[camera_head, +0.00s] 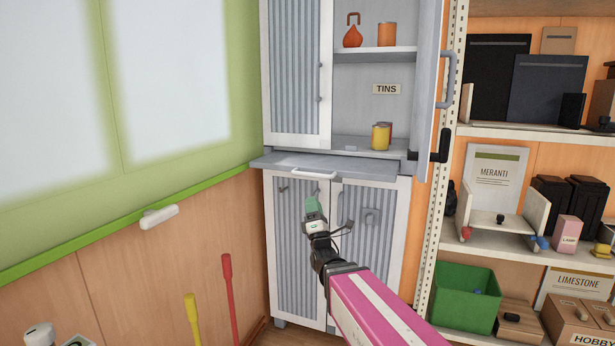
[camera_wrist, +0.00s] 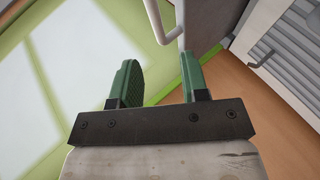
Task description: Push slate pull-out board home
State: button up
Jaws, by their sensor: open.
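The slate-grey pull-out board (camera_head: 375,170) juts out from the front of the cabinet, between its upper and lower parts. A pale bar handle (camera_head: 313,173) is on its front edge. My gripper (camera_head: 313,204) appears just below the handle in the head view, in front of the lower doors. In the wrist view my gripper (camera_wrist: 160,68) has two green fingers, spread apart with nothing between them. The handle (camera_wrist: 157,20) and the board (camera_wrist: 215,18) show beyond the fingertips, apparently apart from them. How far the board goes inside the cabinet is hidden.
The grey cabinet (camera_head: 270,215) has an upper right door (camera_head: 428,90) standing open, with tins (camera_head: 381,137) on the shelf above the board. The lower doors are shut. A green-and-wood wall (camera_head: 160,240) is close on the left. Shelving (camera_head: 530,135) with a green crate (camera_head: 466,297) stands at right.

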aim_at(308, 175)
jog(key=x, duration=1)
jog(key=shift+w+r, duration=0.1)
jog(key=shift+r, duration=0.35)
grip_shut()
